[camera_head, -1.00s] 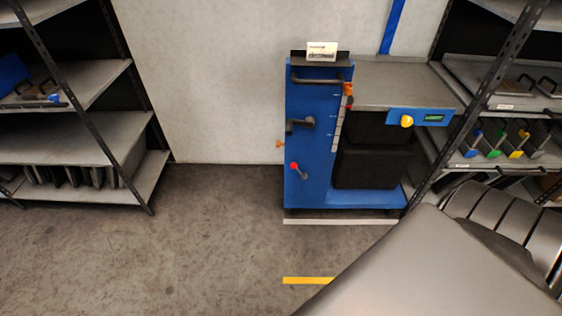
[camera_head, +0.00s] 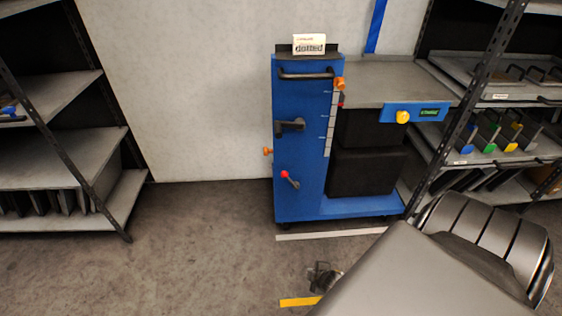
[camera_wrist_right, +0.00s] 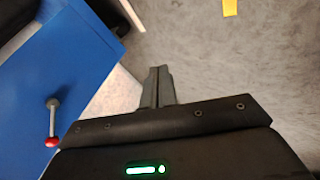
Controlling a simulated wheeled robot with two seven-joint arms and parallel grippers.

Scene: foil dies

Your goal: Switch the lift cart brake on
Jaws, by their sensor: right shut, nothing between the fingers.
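The blue lift cart (camera_head: 299,150) stands against the wall, right of centre in the head view. A short lever with a red knob (camera_head: 285,174) sits low on its front panel, slanting up-left to the knob. The lever (camera_wrist_right: 52,122) also shows at the left of the right wrist view. My right gripper (camera_wrist_right: 158,72) is shut and empty, beside the blue panel and apart from the lever. In the head view, the right gripper (camera_head: 322,277) shows small above the floor, partly hidden by my arm. My left gripper is not in view.
The cart also has a black crank (camera_head: 290,125), orange knobs (camera_head: 267,151) and a yellow knob (camera_head: 403,117). Shelves stand left (camera_head: 70,155) and right (camera_head: 480,80). A yellow floor strip (camera_head: 298,302) lies in front. The floor left of the cart is clear.

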